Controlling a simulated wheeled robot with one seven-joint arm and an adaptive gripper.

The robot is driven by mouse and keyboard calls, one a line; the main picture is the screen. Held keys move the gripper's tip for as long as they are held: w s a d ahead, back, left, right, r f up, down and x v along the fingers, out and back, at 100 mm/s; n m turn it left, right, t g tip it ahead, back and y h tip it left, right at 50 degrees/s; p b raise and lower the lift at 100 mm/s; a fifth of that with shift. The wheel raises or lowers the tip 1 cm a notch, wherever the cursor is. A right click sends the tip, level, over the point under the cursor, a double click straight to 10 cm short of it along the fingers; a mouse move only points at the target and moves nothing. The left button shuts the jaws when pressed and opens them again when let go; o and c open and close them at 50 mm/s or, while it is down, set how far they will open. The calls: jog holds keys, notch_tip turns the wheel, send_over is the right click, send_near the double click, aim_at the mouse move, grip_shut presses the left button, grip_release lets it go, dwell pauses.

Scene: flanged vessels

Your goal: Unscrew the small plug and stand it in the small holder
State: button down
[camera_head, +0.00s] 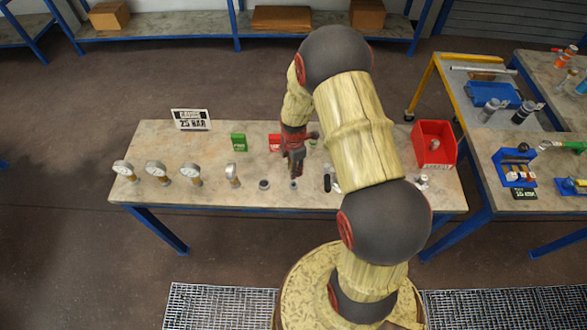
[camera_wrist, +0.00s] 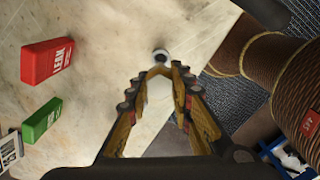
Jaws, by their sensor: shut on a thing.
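My gripper (camera_head: 293,172) points down over the front middle of the bench. Its fingers reach a small grey round fitting (camera_head: 294,185) there. In the wrist view, the gripper's (camera_wrist: 160,70) two fingertips close together at a small pale round piece with a dark centre (camera_wrist: 160,56). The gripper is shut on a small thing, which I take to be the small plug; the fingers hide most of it. I cannot tell whether its thread is still engaged. A similar dark-topped round fitting (camera_head: 264,184) stands just to the left. I cannot tell which piece is the small holder.
Several gauges (camera_head: 157,172) stand at the left. A green block (camera_head: 238,141) and a red block (camera_wrist: 47,60) lie behind the gripper. A black upright piece (camera_head: 327,184) stands close on the right, partly behind my arm. A red bin (camera_head: 434,144) is at the right end.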

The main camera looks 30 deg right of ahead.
jog(key=shift+f+b, duration=1.8)
jog(key=shift+f, duration=0.65)
jog(key=shift+f+b, duration=1.15)
jog(key=shift+f, duration=0.25)
jog(key=c, duration=1.5)
grip_release()
jog(key=shift+r, duration=0.1)
notch_tip(320, 180, up, 12)
jog(key=shift+f, duration=0.1)
